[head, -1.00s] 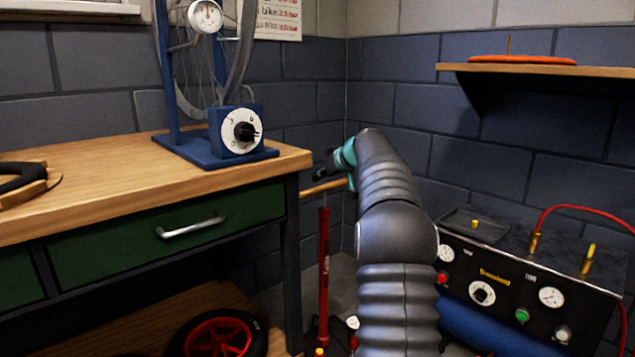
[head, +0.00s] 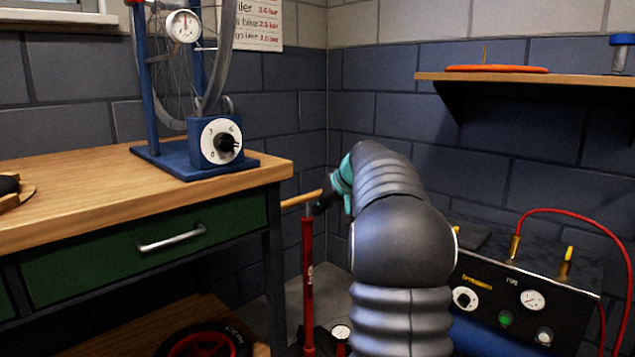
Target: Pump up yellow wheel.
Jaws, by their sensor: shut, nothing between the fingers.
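A red floor pump (head: 308,280) stands upright on the floor just right of the workbench. Its wooden T-handle (head: 298,200) is at the top, near bench height. My gripper (head: 320,203) is shut at the right end of the handle, small and partly hidden by my arm. I cannot tell whether it touches the handle. A spoked wheel (head: 212,60) stands in a blue stand (head: 145,90) on the bench; no yellow shows on it. A wheel with a red hub (head: 205,345) is on the shelf below. No yellow wheel is visible.
The wooden bench (head: 80,190) with a green drawer (head: 130,245) fills the left. A black compressor panel (head: 530,300) with a red hose (head: 575,213) stands at right. A wall shelf (head: 540,78) holds an orange disc (head: 497,69).

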